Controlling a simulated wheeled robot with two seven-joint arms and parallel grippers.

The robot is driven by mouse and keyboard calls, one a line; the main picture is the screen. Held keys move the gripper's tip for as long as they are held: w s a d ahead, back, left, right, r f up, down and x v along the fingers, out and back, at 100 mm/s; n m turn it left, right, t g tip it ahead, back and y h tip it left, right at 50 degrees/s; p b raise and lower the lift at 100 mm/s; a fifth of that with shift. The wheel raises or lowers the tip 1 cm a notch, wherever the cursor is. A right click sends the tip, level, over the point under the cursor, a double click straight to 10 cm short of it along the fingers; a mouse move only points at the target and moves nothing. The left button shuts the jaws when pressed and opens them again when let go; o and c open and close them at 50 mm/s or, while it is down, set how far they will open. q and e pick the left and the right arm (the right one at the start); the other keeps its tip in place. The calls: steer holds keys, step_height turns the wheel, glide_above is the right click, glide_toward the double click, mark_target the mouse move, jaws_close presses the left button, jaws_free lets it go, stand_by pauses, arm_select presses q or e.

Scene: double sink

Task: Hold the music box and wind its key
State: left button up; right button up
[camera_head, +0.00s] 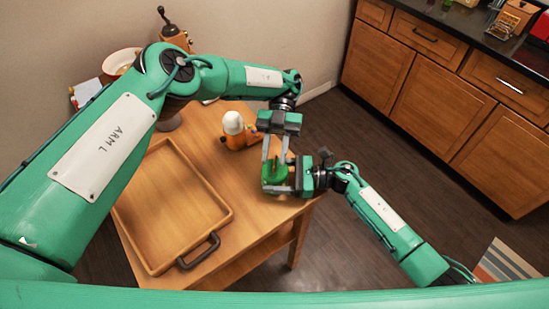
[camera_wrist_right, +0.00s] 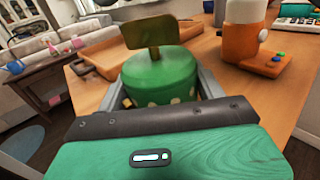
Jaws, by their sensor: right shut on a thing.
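The green music box (camera_head: 276,173) is a short cylinder near the table's right corner. It also shows in the right wrist view (camera_wrist_right: 160,76), upright, with a flat olive-brown key (camera_wrist_right: 147,33) standing on its top. My right gripper (camera_head: 285,178) reaches in from the right and is shut on the music box, one finger on each side. My left gripper (camera_head: 275,155) points down above the music box. Its two fingers are apart with a gap between them. The left fingers do not show in the right wrist view, and the key is hard to make out in the head view.
An orange device with a white top (camera_head: 233,124) stands just behind the music box. A wooden tray (camera_head: 222,222) with a dark handle covers the table's left part. The table edge lies close on the right, with open floor beyond.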

arm_select(q)
step_height(320, 180, up, 7)
steer(key=shift+f, duration=0.1)
steer(key=shift+s+f, duration=0.1)
steer(key=shift+c, duration=0.2)
steer(key=s+a+f+t+y, duration=0.2)
steer(key=s+f, duration=0.1)
step_height(320, 180, up, 6)
steer(key=t+h, duration=0.4)
steer(key=t, duration=0.7)
glide_above(275, 160)
step_height(275, 160, down, 12)
steer(key=shift+s+r, duration=0.15)
steer(key=shift+r, duration=0.05)
jaws_close()
